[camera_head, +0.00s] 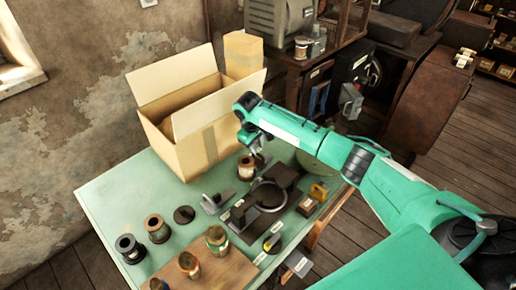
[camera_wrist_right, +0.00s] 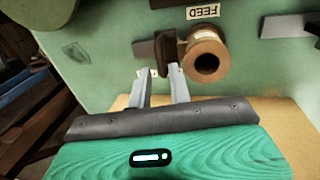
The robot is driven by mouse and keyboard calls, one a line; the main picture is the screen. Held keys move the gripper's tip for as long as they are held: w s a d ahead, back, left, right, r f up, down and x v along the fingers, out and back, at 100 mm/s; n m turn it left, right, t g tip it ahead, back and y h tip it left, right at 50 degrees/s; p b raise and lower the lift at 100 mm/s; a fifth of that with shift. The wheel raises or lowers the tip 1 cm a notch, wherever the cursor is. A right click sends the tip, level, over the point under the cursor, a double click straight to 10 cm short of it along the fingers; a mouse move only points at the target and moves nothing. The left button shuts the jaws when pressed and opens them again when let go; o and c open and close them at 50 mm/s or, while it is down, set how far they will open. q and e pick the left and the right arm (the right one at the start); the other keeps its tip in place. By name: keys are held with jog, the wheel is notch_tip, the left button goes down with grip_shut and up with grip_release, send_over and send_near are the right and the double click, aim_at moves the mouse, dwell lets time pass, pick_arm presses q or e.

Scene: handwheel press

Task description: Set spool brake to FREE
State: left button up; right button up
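My right gripper (camera_head: 257,156) reaches over the green table from the right, above the copper-coloured spool (camera_head: 246,168). In the right wrist view the two fingers (camera_wrist_right: 161,86) stand apart with a gap between them. Ahead of them is a dark upright plate or lever (camera_wrist_right: 166,50), close to the right fingertip; I cannot tell if they touch. The copper-coloured spool (camera_wrist_right: 206,54) is just right of it, below a label reading FEED (camera_wrist_right: 203,12). A small label behind the fingers is mostly hidden. I cannot read any FREE marking. My left gripper is not in view.
An open cardboard box (camera_head: 195,145) stands at the table's back left. A dark press with a round ring (camera_head: 268,195) sits in front of the gripper. Several spools stand at the front left, some on a wooden board (camera_head: 215,268). A dark grey block (camera_wrist_right: 75,52) is left in the wrist view.

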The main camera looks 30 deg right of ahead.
aim_at(260, 155)
jog(key=shift+s+d+f, duration=0.1)
jog(key=shift+d+f, duration=0.05)
jog(key=shift+f, duration=0.4)
jog(key=shift+s+d+f, duration=0.1)
jog(key=shift+d+f, duration=0.05)
jog(key=shift+f, duration=0.35)
jog(key=shift+w+f+p, duration=0.2)
jog(key=shift+f+p, duration=0.1)
jog(key=shift+f, duration=0.45)
jog(key=shift+d+r, duration=0.1)
grip_shut()
jog(key=shift+w+d+b, duration=0.15)
jog(key=shift+w+d, duration=0.1)
jog(key=shift+d, duration=0.5)
jog(key=shift+w+d+b, duration=0.15)
jog(key=shift+w+d, duration=0.05)
jog(key=shift+d, duration=0.5)
jog(key=shift+w+d+b, duration=0.15)
jog(key=shift+w+d, duration=0.1)
jog(key=shift+d, duration=0.5)
grip_release()
jog(key=shift+w+d, duration=0.1)
jog(key=shift+d, duration=0.1)
notch_tip(260, 155, up, 14)
jog(key=a+b, duration=0.2)
jog(key=b, duration=0.1)
jog(key=shift+s+a+f, duration=0.25)
jog(key=shift+s+a, duration=0.05)
jog(key=shift+s, duration=0.15)
jog(key=shift+f, duration=0.1)
